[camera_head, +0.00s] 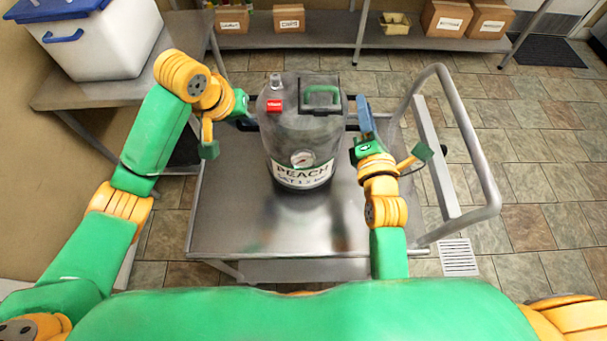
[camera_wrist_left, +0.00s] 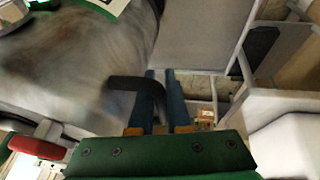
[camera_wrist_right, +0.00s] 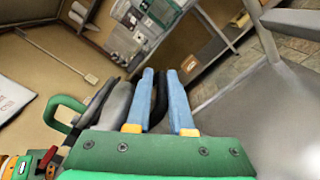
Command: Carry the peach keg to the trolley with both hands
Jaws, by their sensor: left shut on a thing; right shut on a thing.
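The peach keg (camera_head: 303,140) is a dark grey cylinder with a red valve, a green top handle, a gauge and a white PEACH label. It is upright over the back middle of the steel trolley (camera_head: 222,225). I cannot tell whether its base touches the deck. My left gripper (camera_head: 247,122) is shut on the keg's black left side handle, which also shows between the fingers in the left wrist view (camera_wrist_left: 140,86). My right gripper (camera_head: 364,118) is shut on the opposite side handle; its blue fingers flank that dark handle in the right wrist view (camera_wrist_right: 160,95).
The trolley's push rail (camera_head: 490,195) rises on the right. A side table (camera_head: 95,93) with a white, blue-lidded cooler (camera_head: 95,45) stands at the left. A low shelf (camera_head: 330,38) with several boxes runs along the back. The trolley deck in front of the keg is clear.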

